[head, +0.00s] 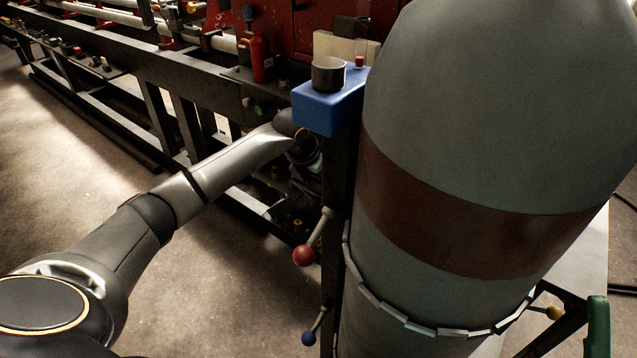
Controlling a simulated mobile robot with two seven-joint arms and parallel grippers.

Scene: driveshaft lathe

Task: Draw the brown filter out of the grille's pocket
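I cannot make out the brown filter, the grille or its pocket in the head view. My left arm comes in from the left and reaches to the dark post under the blue block. Its far end goes behind the post and into shadow, so my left gripper is hidden. What it is doing there cannot be seen. My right gripper is outside the picture.
A large grey-green cylinder (500,120) with a brown band and a chain fills the right side. The blue block (328,108) bears a dark cup (328,74). Red-knobbed (304,255) and blue-knobbed (309,338) levers stick out below. A long machine frame (180,75) runs behind; floor at lower left is clear.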

